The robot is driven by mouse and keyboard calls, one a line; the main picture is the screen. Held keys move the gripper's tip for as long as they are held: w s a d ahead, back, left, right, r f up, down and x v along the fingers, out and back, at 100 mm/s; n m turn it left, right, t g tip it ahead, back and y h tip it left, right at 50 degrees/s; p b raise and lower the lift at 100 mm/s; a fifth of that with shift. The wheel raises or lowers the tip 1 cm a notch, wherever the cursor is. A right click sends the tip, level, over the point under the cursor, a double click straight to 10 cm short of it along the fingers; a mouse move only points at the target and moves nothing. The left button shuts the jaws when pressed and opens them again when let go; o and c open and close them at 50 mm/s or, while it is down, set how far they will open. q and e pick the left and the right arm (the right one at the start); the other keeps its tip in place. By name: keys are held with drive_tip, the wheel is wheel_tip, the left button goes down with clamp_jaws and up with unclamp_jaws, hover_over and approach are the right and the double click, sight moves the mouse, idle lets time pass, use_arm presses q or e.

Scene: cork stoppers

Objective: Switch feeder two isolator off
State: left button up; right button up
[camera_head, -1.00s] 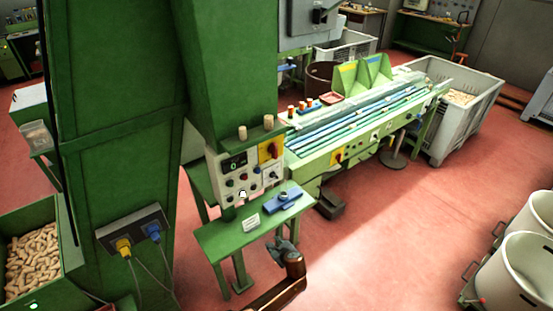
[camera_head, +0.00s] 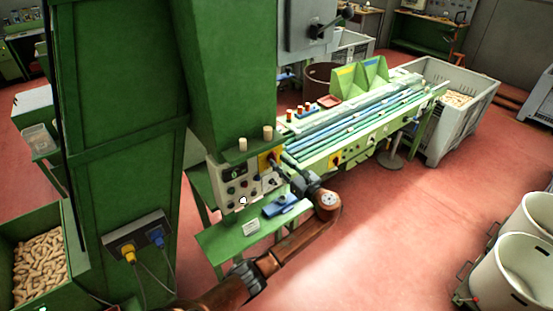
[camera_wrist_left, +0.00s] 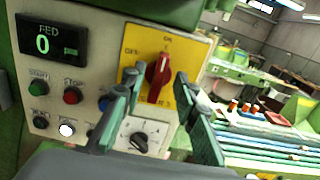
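A control panel (camera_head: 236,181) is on the green machine. In the left wrist view it has a display reading "FED 0" (camera_wrist_left: 50,44) and a yellow plate (camera_wrist_left: 190,52) with a red rotary knob (camera_wrist_left: 159,72). The knob is roughly upright, its top toward the "ON" mark. My left gripper (camera_head: 277,167) points at this plate in the head view. In the left wrist view its two fingers (camera_wrist_left: 158,84) are apart, with the knob showing between them; contact cannot be told. I see no "feeder two" label. My right gripper is out of view.
Below the knob is a black selector dial (camera_wrist_left: 139,140), with several push buttons to the left. A green shelf (camera_head: 222,243) holds a blue item (camera_head: 281,205). A grey box with a black handle (camera_head: 318,30) is behind. The conveyor table (camera_head: 350,145) stands to the right.

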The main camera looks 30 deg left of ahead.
use_arm(q)
drive_tip(key=shift+x, duration=1.15)
drive_tip(key=shift+c, duration=0.7)
clamp_jaws()
